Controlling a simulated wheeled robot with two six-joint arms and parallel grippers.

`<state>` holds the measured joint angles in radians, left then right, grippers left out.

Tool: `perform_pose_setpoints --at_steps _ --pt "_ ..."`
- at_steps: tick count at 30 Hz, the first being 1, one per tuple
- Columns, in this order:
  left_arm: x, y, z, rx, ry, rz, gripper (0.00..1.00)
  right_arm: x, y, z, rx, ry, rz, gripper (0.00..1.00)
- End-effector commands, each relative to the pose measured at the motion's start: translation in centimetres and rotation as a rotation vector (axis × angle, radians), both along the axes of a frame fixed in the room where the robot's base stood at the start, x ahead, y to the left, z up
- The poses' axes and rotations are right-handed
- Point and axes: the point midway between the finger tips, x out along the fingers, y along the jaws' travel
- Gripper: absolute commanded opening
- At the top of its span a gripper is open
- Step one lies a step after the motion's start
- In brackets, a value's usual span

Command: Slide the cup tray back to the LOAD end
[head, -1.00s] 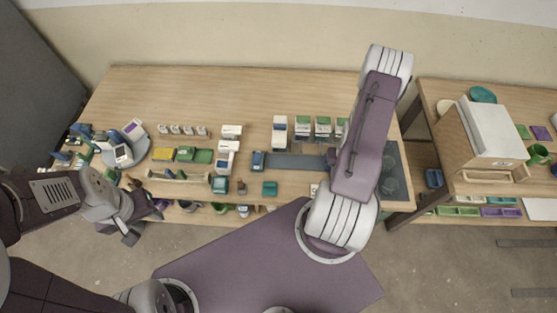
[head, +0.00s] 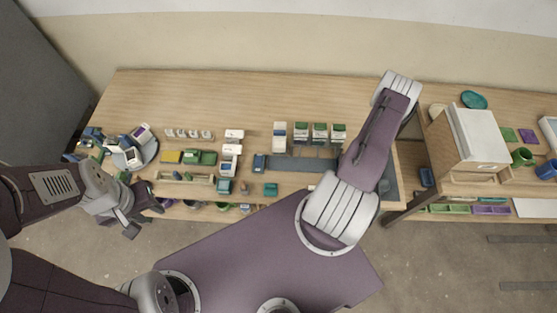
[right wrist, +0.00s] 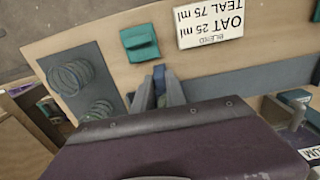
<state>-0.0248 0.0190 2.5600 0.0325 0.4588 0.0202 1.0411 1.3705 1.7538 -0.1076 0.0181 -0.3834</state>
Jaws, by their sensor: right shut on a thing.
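A flat grey-blue track (head: 300,164) runs along the bench in the head view, with a small blue device (head: 259,161) at its left end. My right arm covers the track's right end and hides the right gripper there. In the right wrist view my right gripper (right wrist: 159,92) is shut on an upright blue piece (right wrist: 159,76), which looks like the cup tray's handle. The track (right wrist: 235,86) stretches to the right of it there. The rest of the tray is hidden behind my wrist. My left gripper (head: 143,219) is open and empty at the bench's front left edge.
In the right wrist view a teal block (right wrist: 140,42), a blend card (right wrist: 210,22) and a grey panel with coils (right wrist: 82,82) lie around the gripper. Several white-and-green dispensers (head: 319,133) stand behind the track. The bench's back strip is clear.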

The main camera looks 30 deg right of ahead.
Motion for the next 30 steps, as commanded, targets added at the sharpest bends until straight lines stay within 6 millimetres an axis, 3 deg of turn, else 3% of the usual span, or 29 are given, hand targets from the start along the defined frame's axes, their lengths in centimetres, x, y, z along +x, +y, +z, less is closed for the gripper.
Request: perform_pose_setpoints --at_steps 4,12,23,24,25,26,30 --pt "0.0 0.0 1.8 0.000 0.000 0.000 0.36 -0.3 -0.8 0.5 -0.004 -0.005 -0.002 0.00" --pt "0.0 0.0 0.2 0.000 0.000 0.000 0.36 -1.4 -2.6 -0.1 -0.005 -0.005 -0.001 0.00" --pt "0.0 0.0 0.3 0.000 0.000 0.000 0.36 -1.5 -2.7 0.0 -0.002 -0.003 0.001 0.00" --pt "0.0 0.0 0.3 0.000 0.000 0.000 0.36 -1.5 -2.7 0.0 -0.002 -0.003 0.001 0.22" --pt "0.0 0.0 0.3 0.000 0.000 0.000 0.36 -1.5 -2.6 0.0 -0.002 -0.003 0.001 0.30" --pt "0.0 0.0 0.3 0.000 0.000 0.000 0.36 -1.5 -2.6 0.0 -0.002 -0.003 0.001 0.34" --pt "0.0 0.0 0.3 0.000 0.000 0.000 0.36 -1.6 -2.6 0.0 -0.001 -0.003 0.001 0.34"
